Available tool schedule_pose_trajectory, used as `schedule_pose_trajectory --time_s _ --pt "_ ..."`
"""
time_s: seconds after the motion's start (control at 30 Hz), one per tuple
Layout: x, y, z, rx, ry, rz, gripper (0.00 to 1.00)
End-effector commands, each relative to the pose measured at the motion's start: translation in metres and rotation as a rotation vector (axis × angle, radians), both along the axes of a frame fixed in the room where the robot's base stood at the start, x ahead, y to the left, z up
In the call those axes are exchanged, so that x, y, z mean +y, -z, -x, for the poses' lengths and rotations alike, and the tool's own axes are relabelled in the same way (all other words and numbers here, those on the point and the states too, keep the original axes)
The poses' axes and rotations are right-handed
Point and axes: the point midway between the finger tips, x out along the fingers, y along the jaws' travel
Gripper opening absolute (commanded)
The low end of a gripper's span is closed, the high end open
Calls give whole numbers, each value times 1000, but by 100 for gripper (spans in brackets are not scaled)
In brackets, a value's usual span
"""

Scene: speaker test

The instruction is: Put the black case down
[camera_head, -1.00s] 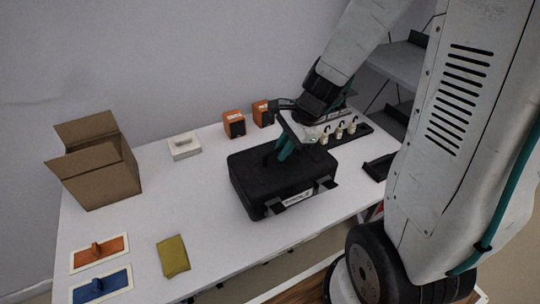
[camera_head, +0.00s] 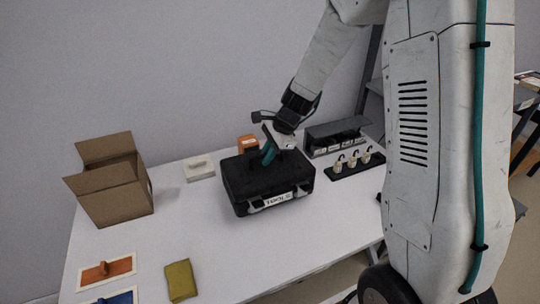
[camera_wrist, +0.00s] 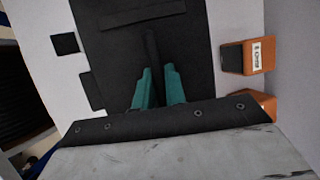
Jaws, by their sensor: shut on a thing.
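The black case (camera_head: 262,188) has a white label and two latches on its front side. It is upright over the middle of the white table; I cannot tell for certain whether its base touches the top. My gripper (camera_head: 269,155) is above the case with its teal fingers shut on the case's handle. In the wrist view the teal fingers (camera_wrist: 159,88) close around the dark handle (camera_wrist: 152,48), and the case lid (camera_wrist: 186,50) fills the middle.
On the white table (camera_head: 215,245) stand an open cardboard box (camera_head: 118,190), a white block (camera_head: 199,168), orange boxes (camera_wrist: 236,57) behind the case, and a black rack with pale pegs (camera_head: 356,166). The front middle is clear.

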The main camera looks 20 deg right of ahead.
Motion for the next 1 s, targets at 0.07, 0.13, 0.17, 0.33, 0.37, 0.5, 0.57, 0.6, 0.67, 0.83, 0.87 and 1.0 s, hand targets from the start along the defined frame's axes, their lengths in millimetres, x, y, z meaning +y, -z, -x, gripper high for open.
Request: schedule_pose_trajectory --time_s 0.07,0.13,0.17,0.33,0.37,0.5,0.57,0.6,0.67,0.83,0.87,1.0 --pt "0 9 0 1 0 0 0" --pt "0 18 0 1 0 -1 0" --pt "0 21 0 1 0 0 0" --pt "0 27 -1 -3 0 0 0" --pt "0 26 -1 -3 0 0 0" --pt "0 27 0 -3 0 0 0" --pt "0 28 0 -2 0 0 0" --pt "0 29 0 -2 0 0 0" --pt "0 30 1 1 0 0 23" --pt "0 30 1 1 0 0 34" --pt "0 30 1 1 0 0 34" --pt "0 29 1 0 -1 0 34"
